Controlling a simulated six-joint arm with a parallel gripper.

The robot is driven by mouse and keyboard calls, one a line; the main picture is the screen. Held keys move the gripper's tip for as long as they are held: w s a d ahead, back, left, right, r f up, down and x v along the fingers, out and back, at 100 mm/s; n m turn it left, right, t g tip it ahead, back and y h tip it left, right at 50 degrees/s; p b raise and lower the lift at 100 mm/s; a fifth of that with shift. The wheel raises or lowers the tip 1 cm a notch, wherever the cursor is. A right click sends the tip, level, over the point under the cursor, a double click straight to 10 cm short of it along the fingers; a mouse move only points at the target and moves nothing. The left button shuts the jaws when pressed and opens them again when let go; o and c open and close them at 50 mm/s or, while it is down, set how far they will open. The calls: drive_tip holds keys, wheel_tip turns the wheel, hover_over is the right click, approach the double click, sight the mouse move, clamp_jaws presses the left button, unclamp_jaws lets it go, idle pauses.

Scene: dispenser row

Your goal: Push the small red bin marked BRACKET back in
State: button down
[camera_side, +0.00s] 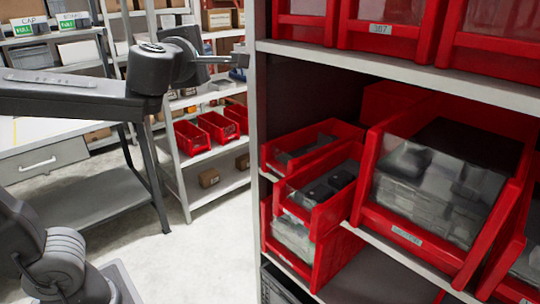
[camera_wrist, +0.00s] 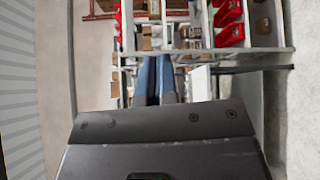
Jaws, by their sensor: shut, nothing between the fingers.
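Small red bins stand at the left end of the open shelf in the side view. One (camera_side: 282,162) holds dark parts and sits at the back. Another (camera_side: 326,214) with dark parts sits in front of it and reaches farther out. A third small red bin (camera_side: 311,272), with a clear front, is below them. I cannot read BRACKET on any of them. My gripper (camera_side: 240,61) is up and left of these bins, close to the shelf's upright and apart from the bins. Its blue fingers (camera_wrist: 155,75) look together and empty in the wrist view.
A large red bin (camera_side: 383,222) with a clear front is right of the small bins. More red bins (camera_side: 379,30) line the upper shelf. The grey upright (camera_side: 257,130) stands between my gripper and the bins. A grey table (camera_side: 100,195) is at left.

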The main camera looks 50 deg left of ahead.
sight(285, 155)
drive_tip(key=s+d+f+n+g+h, duration=0.45)
drive_tip(key=d+f+n+h, duration=0.35)
drive_tip(key=d+f+h, duration=0.35)
drive_tip(key=a+x, duration=0.1)
drive_tip(key=x, duration=1.6)
drive_tip(key=shift+s+a+f+y, duration=0.15)
drive_tip(key=shift+a+f+y, duration=0.05)
drive_tip(key=shift+y, duration=0.25)
drive_tip(key=w, duration=0.7)
drive_tip(key=shift+w+f, duration=0.1)
drive_tip(key=shift+f, duration=0.1)
